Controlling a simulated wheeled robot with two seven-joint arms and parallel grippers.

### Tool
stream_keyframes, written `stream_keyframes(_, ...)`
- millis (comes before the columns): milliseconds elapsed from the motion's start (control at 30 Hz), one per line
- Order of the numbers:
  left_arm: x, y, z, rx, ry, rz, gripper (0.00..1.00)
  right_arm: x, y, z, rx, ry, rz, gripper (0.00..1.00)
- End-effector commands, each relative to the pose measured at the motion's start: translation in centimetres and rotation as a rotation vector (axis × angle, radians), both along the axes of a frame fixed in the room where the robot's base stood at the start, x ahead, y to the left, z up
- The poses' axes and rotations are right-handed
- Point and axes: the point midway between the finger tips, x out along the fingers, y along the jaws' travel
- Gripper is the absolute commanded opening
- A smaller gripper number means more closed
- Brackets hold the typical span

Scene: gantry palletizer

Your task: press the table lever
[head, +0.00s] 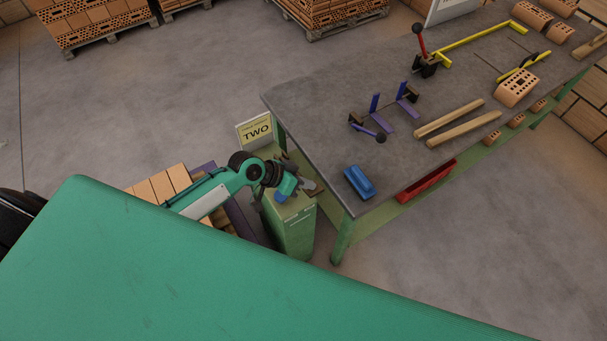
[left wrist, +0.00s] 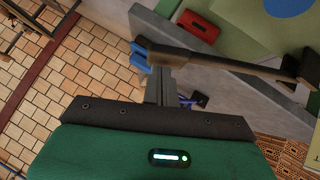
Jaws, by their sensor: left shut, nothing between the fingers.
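A lever with a red shaft and black knob (head: 420,40) stands upright on a black base toward the far side of the grey table (head: 310,105). A purple fixture (head: 375,110) nearer the front has a short arm ending in a black ball (head: 381,138); I cannot tell which one is the table lever. My left gripper (head: 308,187) is by the table's near left corner, over the green cabinet, well away from both. Its fingers (left wrist: 160,85) are shut and empty in the left wrist view. My right gripper is not in view.
A green cabinet (head: 293,225) stands by the table leg. A red bin (head: 425,182) is below the tabletop.

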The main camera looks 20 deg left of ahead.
Motion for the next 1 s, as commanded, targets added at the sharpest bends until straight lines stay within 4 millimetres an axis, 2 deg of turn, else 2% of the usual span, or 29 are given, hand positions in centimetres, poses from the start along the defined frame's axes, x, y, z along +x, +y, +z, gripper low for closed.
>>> stream_keyframes(300,0.0,0.0,-0.1,0.001,-0.001,0.0,0.0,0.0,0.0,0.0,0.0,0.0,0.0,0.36)
stream_keyframes(433,-0.3,-0.4,-0.8,0.025,-0.016,0.001,0.0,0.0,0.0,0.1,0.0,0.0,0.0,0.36)
stream_keyframes(1000,-2.0,-2.6,-7.8,0.275,-0.211,0.001,0.0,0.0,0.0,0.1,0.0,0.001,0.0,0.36)
